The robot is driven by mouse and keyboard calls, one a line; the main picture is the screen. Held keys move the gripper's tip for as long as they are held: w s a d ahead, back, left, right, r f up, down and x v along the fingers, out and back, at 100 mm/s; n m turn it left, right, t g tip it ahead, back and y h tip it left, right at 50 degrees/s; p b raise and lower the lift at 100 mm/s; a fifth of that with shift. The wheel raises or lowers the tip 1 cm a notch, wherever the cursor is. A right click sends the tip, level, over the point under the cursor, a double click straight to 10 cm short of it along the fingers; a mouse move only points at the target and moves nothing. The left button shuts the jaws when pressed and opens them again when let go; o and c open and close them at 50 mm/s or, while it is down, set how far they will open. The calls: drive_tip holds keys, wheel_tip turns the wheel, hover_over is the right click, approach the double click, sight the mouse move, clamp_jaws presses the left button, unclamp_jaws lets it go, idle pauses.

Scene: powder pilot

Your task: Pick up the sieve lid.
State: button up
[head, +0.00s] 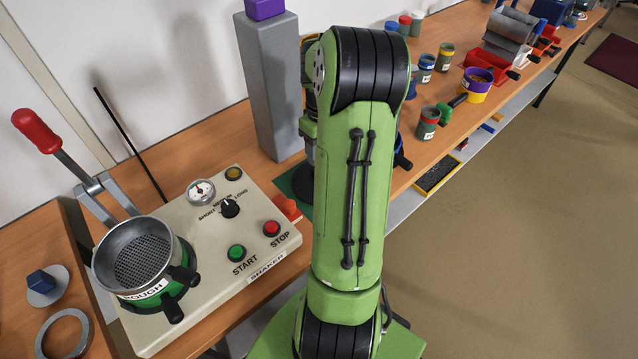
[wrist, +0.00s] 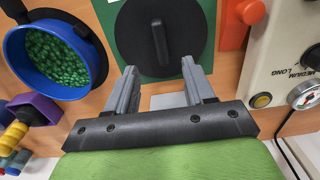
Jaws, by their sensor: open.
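In the wrist view, a dark round lid-like disc (wrist: 185,22) with a raised black bar handle (wrist: 159,42) lies over a green plate (wrist: 133,62). My gripper (wrist: 160,80) is open, its two grey fingers pointing at the disc's near edge with nothing between them. Whether the fingers touch it cannot be told. In the head view my green arm hides the gripper and most of this spot. A pale disc with a blue knob (head: 41,281) lies at far left. I cannot tell for certain which disc is the sieve lid.
The shaker box (head: 225,262) carries a sieve marked ROUGH (head: 143,252) and a red-tipped lever (head: 35,131). A grey column (head: 269,95) stands behind. In the wrist view a blue bowl of green pellets (wrist: 57,57) is at left. Several jars stand along the bench at right.

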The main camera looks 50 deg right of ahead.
sight(303, 178)
wheel_tip(303, 178, down, 8)
drive_tip(key=b, duration=0.2)
drive_tip(key=shift+s+a+f+b, duration=0.1)
drive_tip(key=shift+f+b, duration=0.15)
drive_tip(key=shift+b, duration=0.1)
drive_tip(key=shift+c, duration=0.3)
drive_tip(key=shift+r, duration=0.1)
clamp_jaws()
